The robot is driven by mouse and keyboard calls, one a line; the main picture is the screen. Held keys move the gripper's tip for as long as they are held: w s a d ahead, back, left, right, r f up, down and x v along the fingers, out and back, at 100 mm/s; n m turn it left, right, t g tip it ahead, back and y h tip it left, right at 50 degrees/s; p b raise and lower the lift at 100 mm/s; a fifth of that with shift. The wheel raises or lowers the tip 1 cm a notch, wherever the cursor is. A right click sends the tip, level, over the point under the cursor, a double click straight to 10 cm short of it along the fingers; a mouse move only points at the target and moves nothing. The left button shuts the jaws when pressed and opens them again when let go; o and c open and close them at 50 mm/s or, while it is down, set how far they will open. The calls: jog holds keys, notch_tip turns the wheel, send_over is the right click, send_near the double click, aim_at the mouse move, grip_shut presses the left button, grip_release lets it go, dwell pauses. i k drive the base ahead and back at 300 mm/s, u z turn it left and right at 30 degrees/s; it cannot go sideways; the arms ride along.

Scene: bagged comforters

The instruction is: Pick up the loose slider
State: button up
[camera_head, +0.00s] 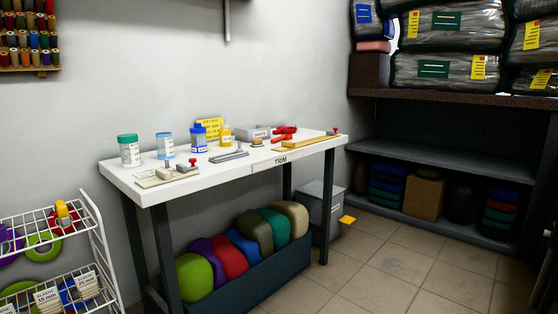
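I cannot make out a loose slider for certain in the head view; small parts on the table are too small to tell. The white table (228,174), marked TRIM on its front edge, stands against the wall. On it lie a grey metal strip (229,156), a small round tan item (257,143) and a pale board with small metal parts (166,176) and a red knob at the left end. A yellowish board (305,144) with a red knob lies at the right end. My gripper is not in view.
Several jars and bottles (198,137), a grey tray (255,132) and a red tool (284,131) stand along the table's back. A bin of coloured bags (275,281) sits below. A wire rack (60,260) stands left, shelves (440,155) right. Tiled floor (385,265) is clear at right.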

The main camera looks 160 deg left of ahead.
aim_at(166, 160)
jog(key=u, duration=0.05)
jog(key=k, duration=2.05)
jog(key=u, duration=2.85)
